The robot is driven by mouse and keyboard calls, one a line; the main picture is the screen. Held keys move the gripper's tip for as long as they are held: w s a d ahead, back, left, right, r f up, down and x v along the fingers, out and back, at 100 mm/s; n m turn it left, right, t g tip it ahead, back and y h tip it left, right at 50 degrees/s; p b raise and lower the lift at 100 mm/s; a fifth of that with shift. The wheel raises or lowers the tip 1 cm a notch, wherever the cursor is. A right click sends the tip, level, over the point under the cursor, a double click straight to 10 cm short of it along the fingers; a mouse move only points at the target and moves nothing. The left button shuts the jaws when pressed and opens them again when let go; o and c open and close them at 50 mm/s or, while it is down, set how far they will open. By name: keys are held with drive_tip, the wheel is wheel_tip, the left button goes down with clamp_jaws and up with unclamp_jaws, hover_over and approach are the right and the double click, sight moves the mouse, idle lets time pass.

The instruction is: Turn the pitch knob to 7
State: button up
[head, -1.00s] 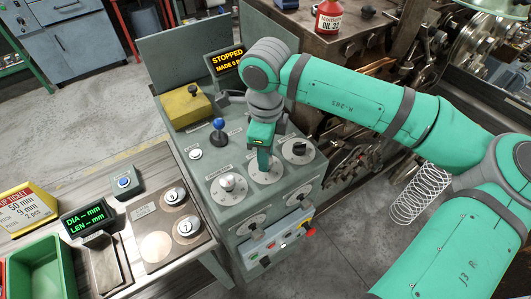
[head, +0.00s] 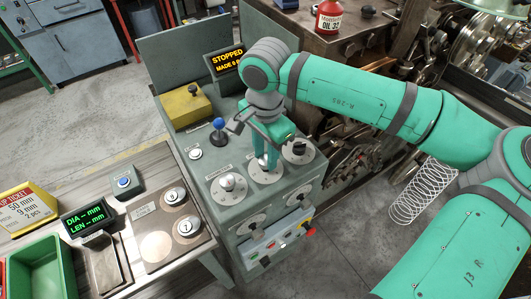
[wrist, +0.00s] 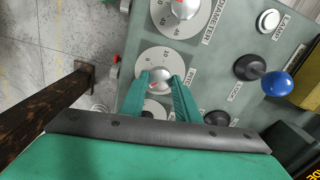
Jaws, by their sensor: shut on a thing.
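The pitch knob (wrist: 161,80) is a silver knob with a red mark, at the middle of a pale round dial (wrist: 150,62) in the wrist view. My gripper (wrist: 164,85) is shut on it, one teal finger on each side. The dial's numbers are too small to read surely. In the head view my gripper (head: 266,160) points down onto the middle dial (head: 265,177) of the machine's top, and its fingers mostly hide the knob.
The diameter knob (head: 227,182) and a black knob (head: 298,149) flank the pitch dial closely. A blue-balled lever (head: 218,124) and a white button (head: 195,153) stand behind. The display (head: 226,60) reads STOPPED. A wire spring (head: 422,195) shows at right.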

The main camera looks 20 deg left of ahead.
sight(265, 159)
drive_tip(key=n, duration=0.4)
drive_tip(key=shift+n, duration=0.3)
drive_tip(key=n, duration=0.4)
drive_tip(key=shift+n, duration=0.3)
drive_tip(key=o, duration=1)
drive_tip(key=shift+o, duration=0.2)
drive_tip(key=shift+r, duration=0.1)
wheel_tip(265, 159, up, 11)
drive_tip(key=shift+f, duration=0.2)
